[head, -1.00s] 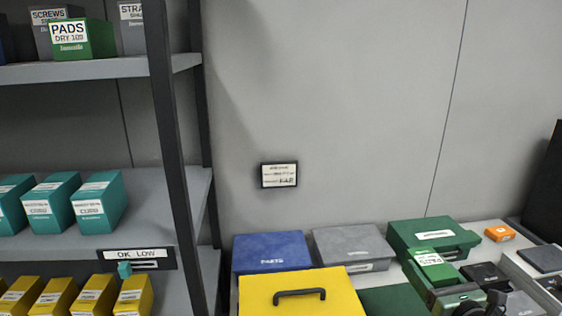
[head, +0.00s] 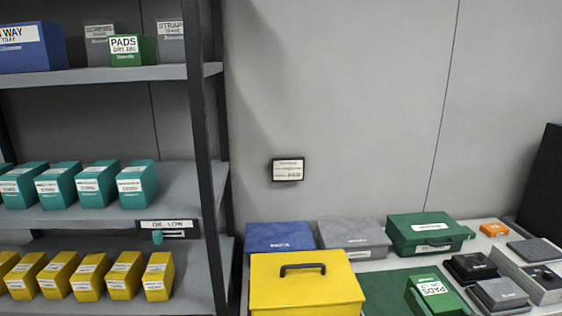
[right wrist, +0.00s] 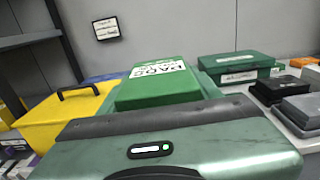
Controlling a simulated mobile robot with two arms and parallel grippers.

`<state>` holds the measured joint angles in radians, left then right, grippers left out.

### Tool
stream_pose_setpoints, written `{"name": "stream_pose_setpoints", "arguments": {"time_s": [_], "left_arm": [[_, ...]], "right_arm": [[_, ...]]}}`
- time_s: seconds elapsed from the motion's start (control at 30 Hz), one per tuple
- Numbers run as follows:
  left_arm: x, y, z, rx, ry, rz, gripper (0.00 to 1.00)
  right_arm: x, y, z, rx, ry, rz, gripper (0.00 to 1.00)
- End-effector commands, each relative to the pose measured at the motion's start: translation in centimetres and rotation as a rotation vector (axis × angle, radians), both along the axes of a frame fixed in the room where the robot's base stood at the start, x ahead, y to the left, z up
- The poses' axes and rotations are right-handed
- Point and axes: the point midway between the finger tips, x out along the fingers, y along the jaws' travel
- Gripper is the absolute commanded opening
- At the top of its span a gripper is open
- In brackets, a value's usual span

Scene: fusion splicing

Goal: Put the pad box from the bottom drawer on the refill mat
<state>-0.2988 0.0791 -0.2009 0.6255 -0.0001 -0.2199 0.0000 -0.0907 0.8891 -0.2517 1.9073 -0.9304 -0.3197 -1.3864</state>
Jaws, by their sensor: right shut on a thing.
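The green pad box (head: 432,292), with a white PADS label on top, is at the bottom of the head view, in front of the right part of a dark green mat (head: 385,287). The box (right wrist: 160,85) also shows in the right wrist view, just beyond my right gripper's housing (right wrist: 165,135). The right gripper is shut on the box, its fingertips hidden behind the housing. Whether the box touches the mat cannot be told. My left gripper is not in view. The bottom drawer is not visible.
A yellow case (head: 303,283) with a black handle stands left of the mat. Behind are a blue box (head: 280,236), a grey box (head: 352,238) and a green case (head: 425,232). Black and grey trays (head: 497,293) lie to the right. Another PADS box (head: 133,50) is on the shelf.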

Motion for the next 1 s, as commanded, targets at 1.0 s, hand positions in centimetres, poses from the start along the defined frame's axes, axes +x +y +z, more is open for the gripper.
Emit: {"name": "stream_pose_setpoints", "arguments": {"time_s": [1.0], "left_arm": [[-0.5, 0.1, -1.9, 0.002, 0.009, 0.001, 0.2]], "right_arm": [[-20.6, 15.2, -2.3, 0.0, 0.0, -0.107, 0.12]]}}
